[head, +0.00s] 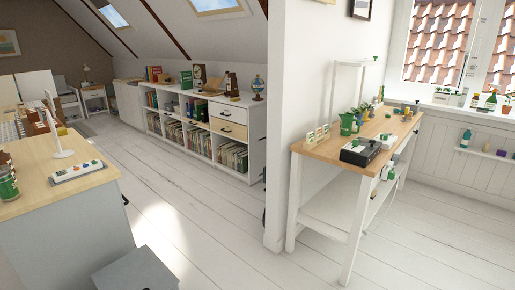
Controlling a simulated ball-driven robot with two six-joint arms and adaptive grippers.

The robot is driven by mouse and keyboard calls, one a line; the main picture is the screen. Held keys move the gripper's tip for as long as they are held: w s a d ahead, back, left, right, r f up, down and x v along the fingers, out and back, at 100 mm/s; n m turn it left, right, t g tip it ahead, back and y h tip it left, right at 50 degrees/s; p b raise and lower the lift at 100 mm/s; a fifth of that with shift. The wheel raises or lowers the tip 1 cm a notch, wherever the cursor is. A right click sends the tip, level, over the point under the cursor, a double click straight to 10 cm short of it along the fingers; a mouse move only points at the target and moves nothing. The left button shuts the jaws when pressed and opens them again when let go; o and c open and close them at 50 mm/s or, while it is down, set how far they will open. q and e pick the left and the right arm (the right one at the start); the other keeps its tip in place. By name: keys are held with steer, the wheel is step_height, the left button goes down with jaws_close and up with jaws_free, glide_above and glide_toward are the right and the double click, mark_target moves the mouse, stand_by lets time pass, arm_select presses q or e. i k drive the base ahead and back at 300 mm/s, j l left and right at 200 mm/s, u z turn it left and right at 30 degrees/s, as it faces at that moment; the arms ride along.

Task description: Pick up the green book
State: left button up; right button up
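A green book (186,79) appears to stand upright on top of the long low white bookcase (235,102) under the sloped wall, far across the room. A small row of books in red, green and other colours (153,74) stands to its left on the same top. More books, some green, fill the shelves below (200,136), too small to tell apart. Neither of my grippers is in the head view.
White plank floor (205,215) lies open between the wooden-topped desk (40,175) at left and the white wall end (300,110). A wooden-topped workbench (325,150) with a green jug (349,124) and a black box (360,152) stands at right.

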mark_target(186, 76)
steer(key=i+u, duration=0.1)
steer(key=i, duration=0.9)
steer(key=i+l+u, duration=0.1)
steer(key=i+l, duration=0.65)
steer(key=i+j, duration=0.15)
steer(key=i, duration=0.35)
steer(key=i+j+u, duration=0.15)
steer(key=i, duration=0.4)
steer(key=i+j+u, duration=0.1)
steer(key=i+j, duration=1.05)
steer(key=i, duration=0.15)
steer(key=i+j+u, duration=0.1)
steer(key=i+j, duration=0.15)
steer(key=i, duration=0.25)
steer(key=i+j+u, duration=0.1)
steer(key=i, duration=0.4)
steer(key=i+j, duration=0.5)
steer(key=i+j+u, duration=0.15)
steer(key=i+j, duration=0.3)
steer(key=i, duration=0.2)
steer(key=i+u, duration=0.25)
steer(key=i, duration=1.75)
